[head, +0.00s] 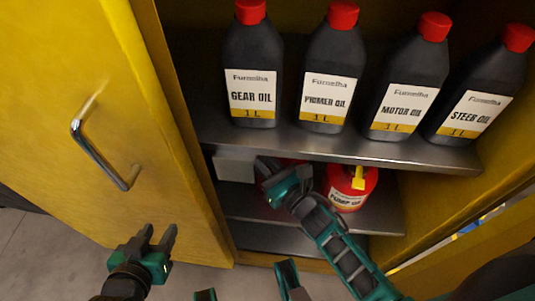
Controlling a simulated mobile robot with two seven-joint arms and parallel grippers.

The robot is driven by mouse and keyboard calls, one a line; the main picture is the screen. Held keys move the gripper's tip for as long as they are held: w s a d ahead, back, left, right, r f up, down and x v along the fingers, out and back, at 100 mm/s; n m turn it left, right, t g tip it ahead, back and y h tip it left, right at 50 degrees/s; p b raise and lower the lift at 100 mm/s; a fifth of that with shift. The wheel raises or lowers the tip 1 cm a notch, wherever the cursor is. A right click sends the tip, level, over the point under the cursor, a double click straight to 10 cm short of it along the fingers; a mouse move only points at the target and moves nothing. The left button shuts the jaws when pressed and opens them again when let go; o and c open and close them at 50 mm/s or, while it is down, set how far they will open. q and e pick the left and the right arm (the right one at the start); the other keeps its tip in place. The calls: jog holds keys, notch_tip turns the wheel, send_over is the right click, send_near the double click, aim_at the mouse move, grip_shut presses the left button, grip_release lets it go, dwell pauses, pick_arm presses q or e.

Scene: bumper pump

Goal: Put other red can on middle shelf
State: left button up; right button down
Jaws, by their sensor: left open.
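A red can (348,196) with a yellow spout and a white label stands in the cabinet, on the shelf (385,222) below the oil bottles. Left of it, a second red thing shows only in small patches behind my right gripper (268,177), and its shape is mostly hidden. My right gripper reaches into the cabinet at this shelf. Its fingertips overlap the red patches, and I cannot tell whether it is shut on them. My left gripper (160,240) is open and empty, in front of the yellow door, outside the cabinet.
Several dark oil bottles with red caps stand on the shelf above (340,146). A grey box-like piece (234,166) is at the left of the can's shelf. The open yellow door (75,130) with a metal handle (103,155) fills the left side. A lower shelf (270,240) looks bare.

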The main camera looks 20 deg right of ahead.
pick_arm(q)
jog(key=shift+w+d+f, duration=0.2)
jog(key=shift+w+d, duration=0.2)
jog(key=shift+d, duration=0.05)
pick_arm(e)
jog(key=shift+f, duration=0.1)
pick_arm(q)
jog(key=shift+s+f, duration=0.1)
pick_arm(e)
jog(key=shift+a, duration=0.1)
pick_arm(q)
jog(key=shift+f+b, duration=0.2)
jog(key=shift+b, duration=0.15)
pick_arm(e)
jog(key=shift+f, duration=0.2)
pick_arm(q)
jog(key=shift+s, duration=0.1)
pick_arm(e)
jog(key=c, duration=1)
grip_release()
jog(key=shift+s+f, duration=0.1)
jog(key=shift+f, duration=0.05)
pick_arm(q)
jog(key=shift+r, duration=0.1)
